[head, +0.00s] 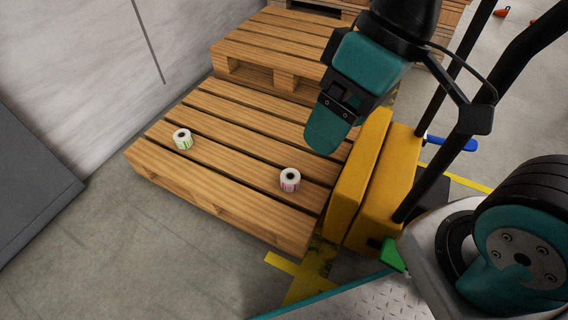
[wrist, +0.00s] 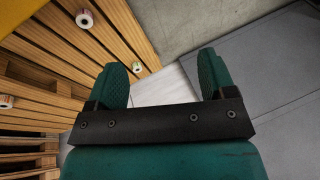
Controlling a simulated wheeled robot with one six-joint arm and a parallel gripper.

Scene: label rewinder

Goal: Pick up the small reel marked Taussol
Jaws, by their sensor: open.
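Two small white label reels stand apart on the near wooden pallet (head: 235,205). One reel with green print (head: 182,139) is toward the pallet's left end; one with pink-purple print (head: 290,180) is near its right front edge. The wrist view shows the green one (wrist: 137,66), the pink one (wrist: 84,18), and a third reel with orange-red print (wrist: 5,101) at the left edge, partly cut off. The print is too small to read, so I cannot tell which is marked Taussol. My gripper (head: 330,128) is open and empty above the pallet's right part; its teal fingers (wrist: 161,78) are apart.
A higher pallet stack (head: 275,45) stands behind the near pallet. A yellow pallet truck (head: 378,190) with black bars is at its right. A pale wall (head: 75,70) and a grey panel (head: 30,185) are at left. The front floor (head: 160,260) is clear.

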